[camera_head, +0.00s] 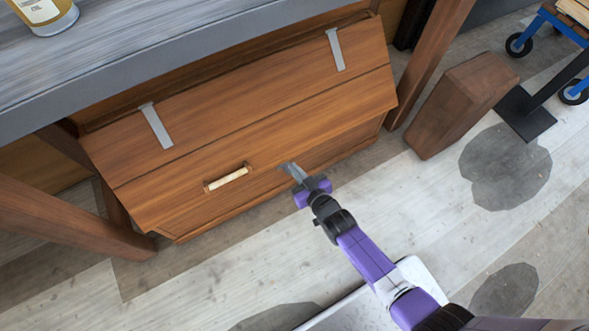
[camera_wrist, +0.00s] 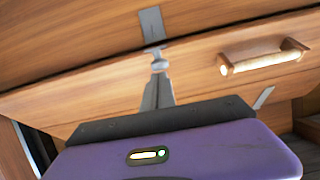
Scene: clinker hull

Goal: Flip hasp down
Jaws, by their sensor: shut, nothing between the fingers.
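The wooden chest (camera_head: 200,135) stands under the bench with its front facing me. A small grey metal plate, likely the hasp (camera_head: 284,166), shows on the front to the right of the pale handle (camera_head: 228,178). In the wrist view the hasp (camera_wrist: 150,22) lies along the wood just beyond my fingertips. My gripper (camera_head: 298,172) is shut and empty, with its fingertips (camera_wrist: 158,66) close to the plate's near end. I cannot tell whether they touch. The fingers partly hide the hasp in the head view.
Two grey straps, one left (camera_head: 156,126) and one right (camera_head: 336,50), lie on the chest's upper panel. The grey bench top (camera_head: 150,55) overhangs the chest. A wooden block (camera_head: 460,105) stands to the right. The floor (camera_head: 180,275) in front is largely clear.

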